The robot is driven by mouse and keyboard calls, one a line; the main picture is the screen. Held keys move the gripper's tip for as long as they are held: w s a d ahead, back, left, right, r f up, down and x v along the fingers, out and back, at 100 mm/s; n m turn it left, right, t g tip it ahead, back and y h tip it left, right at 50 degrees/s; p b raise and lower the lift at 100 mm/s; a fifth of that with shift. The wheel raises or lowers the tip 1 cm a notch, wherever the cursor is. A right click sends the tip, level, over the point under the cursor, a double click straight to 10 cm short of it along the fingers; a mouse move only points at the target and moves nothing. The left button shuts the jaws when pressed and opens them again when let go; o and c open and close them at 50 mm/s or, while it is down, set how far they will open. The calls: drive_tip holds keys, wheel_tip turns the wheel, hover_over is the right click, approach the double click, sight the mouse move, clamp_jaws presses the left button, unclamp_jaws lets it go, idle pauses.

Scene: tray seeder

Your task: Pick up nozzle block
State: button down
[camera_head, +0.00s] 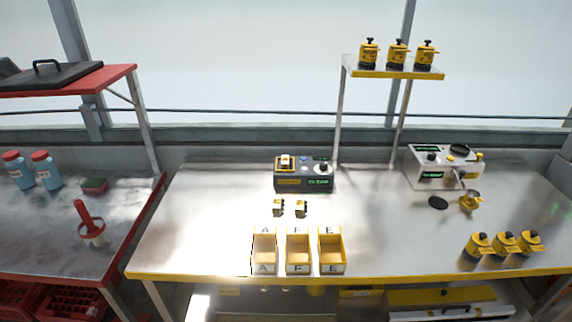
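Two small yellow-and-white blocks, a left block (278,207) and a right block (301,208), stand side by side on the metal table, a little apart. They look like nozzle blocks, but they are too small to be sure. A similar small yellow piece (286,162) sits on top of the dark machine (304,181) behind them, at its left side. My gripper is not in view, and nothing is seen holding any block.
Three open yellow bins lettered A (264,267), F (298,268) and E (332,267) line the front edge. A white machine (436,167), black disc (438,203) and several yellow canisters (503,243) are right. A raised shelf (395,74) stands behind. The table's left side is clear.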

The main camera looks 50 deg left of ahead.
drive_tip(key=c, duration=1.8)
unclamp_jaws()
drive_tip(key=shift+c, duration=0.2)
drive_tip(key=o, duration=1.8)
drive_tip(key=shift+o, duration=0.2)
